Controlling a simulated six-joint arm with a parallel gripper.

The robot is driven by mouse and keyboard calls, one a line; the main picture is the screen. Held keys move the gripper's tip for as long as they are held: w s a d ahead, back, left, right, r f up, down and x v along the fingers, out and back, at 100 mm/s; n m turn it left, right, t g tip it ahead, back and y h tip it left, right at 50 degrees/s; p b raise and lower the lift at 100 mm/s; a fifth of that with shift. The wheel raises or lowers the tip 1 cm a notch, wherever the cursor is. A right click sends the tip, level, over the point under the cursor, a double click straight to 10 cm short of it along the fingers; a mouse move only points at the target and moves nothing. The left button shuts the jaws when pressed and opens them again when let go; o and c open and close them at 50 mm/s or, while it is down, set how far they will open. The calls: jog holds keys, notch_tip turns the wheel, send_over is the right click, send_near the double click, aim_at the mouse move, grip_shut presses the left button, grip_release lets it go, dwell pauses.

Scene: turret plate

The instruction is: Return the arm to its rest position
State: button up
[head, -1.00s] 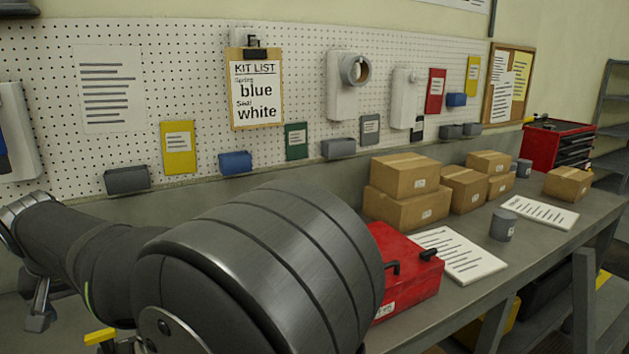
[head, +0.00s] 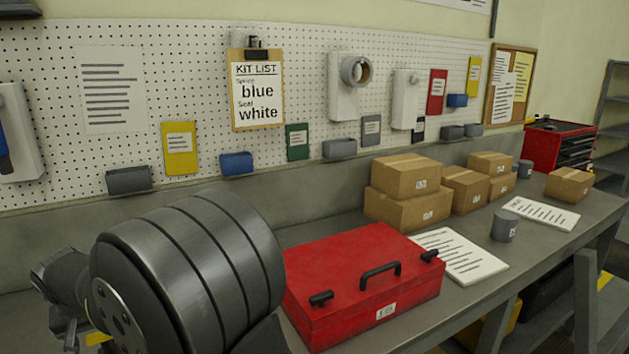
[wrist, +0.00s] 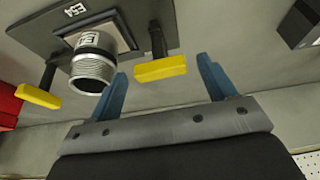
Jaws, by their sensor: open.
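My arm (head: 185,265) fills the lower left of the head view, folded in front of the bench. My gripper (wrist: 165,80) shows in the wrist view with its two blue fingers apart and nothing between them. Beyond it is a dark plate (wrist: 45,32) marked "ES4" with a grey threaded cylinder (wrist: 92,70) standing on it. Two yellow-ended handles flank the cylinder, one left (wrist: 38,96) and one right (wrist: 160,69). The left finger appears close to the cylinder; I cannot tell whether they touch. In the head view the gripper's fingers cannot be made out.
A red toolbox (head: 365,275) stands on the bench just right of my arm. Cardboard boxes (head: 405,190), paper sheets (head: 460,255) and a grey cup (head: 504,227) lie farther right. A pegboard with a kit list (head: 257,95) reading "blue" and "white" rises behind.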

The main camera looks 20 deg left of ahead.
jog(key=shift+r, duration=0.1)
jog(key=v, duration=1.8)
jog(key=w+a+f+n+g, duration=0.1)
jog(key=f+n, duration=0.1)
jog(key=f, duration=0.2)
jog(key=w+a+f+n, duration=0.1)
jog(key=a+f+n, duration=0.1)
jog(key=f, duration=0.3)
jog(key=w+a+f+n+g, duration=0.1)
jog(key=f+n, duration=0.2)
jog(key=f, duration=0.1)
jog(key=shift+w+a+f+g+y, duration=0.2)
jog(key=shift+a+f+g+y, duration=0.05)
jog(key=shift+g+y, duration=0.05)
jog(key=shift+w+a+f+n, duration=0.15)
jog(key=shift+w+f+n, duration=0.2)
jog(key=shift+f+n, duration=0.3)
dwell(0.5)
